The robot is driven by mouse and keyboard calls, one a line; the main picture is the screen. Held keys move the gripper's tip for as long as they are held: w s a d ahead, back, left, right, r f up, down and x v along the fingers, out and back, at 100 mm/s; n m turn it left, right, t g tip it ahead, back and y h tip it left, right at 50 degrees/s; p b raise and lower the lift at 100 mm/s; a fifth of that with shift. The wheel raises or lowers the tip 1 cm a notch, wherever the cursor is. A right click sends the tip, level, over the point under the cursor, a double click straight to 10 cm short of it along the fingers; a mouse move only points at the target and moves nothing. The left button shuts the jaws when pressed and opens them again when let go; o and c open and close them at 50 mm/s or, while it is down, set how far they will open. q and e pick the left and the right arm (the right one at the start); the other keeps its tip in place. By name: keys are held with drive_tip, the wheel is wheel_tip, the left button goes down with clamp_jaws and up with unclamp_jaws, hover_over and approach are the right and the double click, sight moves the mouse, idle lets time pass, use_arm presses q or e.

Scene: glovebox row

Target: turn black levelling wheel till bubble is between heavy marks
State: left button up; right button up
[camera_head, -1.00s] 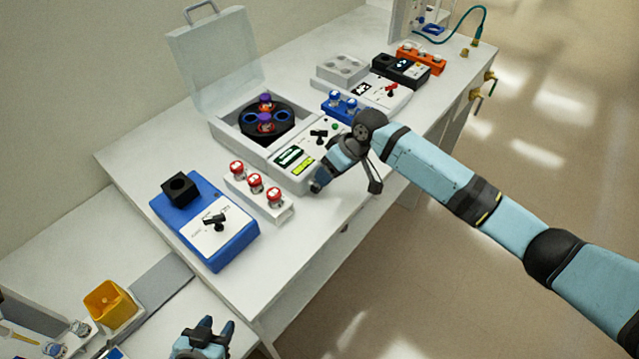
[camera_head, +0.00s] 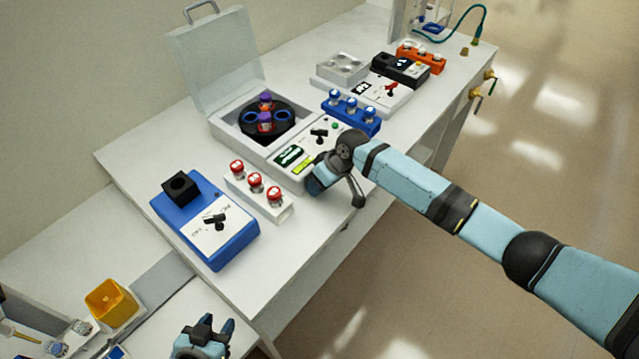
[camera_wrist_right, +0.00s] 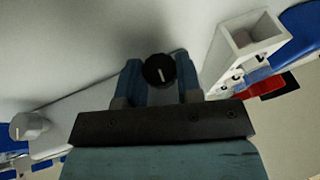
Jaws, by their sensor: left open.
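The black levelling wheel (camera_wrist_right: 158,70), with a white line on its face, shows between the two fingertips of my right gripper (camera_wrist_right: 160,82) in the right wrist view. The fingers lie on either side of it; whether they press on it is unclear. In the head view my right gripper (camera_head: 328,182) is at the front edge of the open-lidded machine (camera_head: 228,135), and the wheel is hidden. A yellow-green strip (camera_head: 302,165), perhaps the level, shows on its panel; bubble and marks are too small to read. My left gripper (camera_head: 203,338) is open and empty at the bottom.
A white rack of red-capped vials (camera_head: 240,184) and a blue device (camera_head: 205,225) stand left of the machine. A yellow bin (camera_head: 108,303) is lower left.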

drive_tip(key=shift+s+a+r+t+h+p, duration=0.1)
drive_tip(key=shift+r+t+h+p, duration=0.25)
drive_tip(key=shift+p, duration=0.55)
drive_tip(key=shift+a+n+t+h+p, duration=0.1)
drive_tip(key=shift+n+t+h+p, duration=0.2)
drive_tip(key=shift+t+h+p, duration=0.65)
drive_tip(key=shift+s+f+p, duration=0.1)
drive_tip(key=shift+f+p, duration=0.05)
drive_tip(key=shift+p, duration=0.7)
drive_tip(key=shift+a+f+n+t+h+p, duration=0.15)
drive_tip(key=shift+n+t+h+p, duration=0.25)
drive_tip(key=shift+t+h+p, duration=0.4)
drive_tip(key=shift+t, duration=0.3)
drive_tip(key=o, duration=0.9)
drive_tip(key=shift+o, duration=0.2)
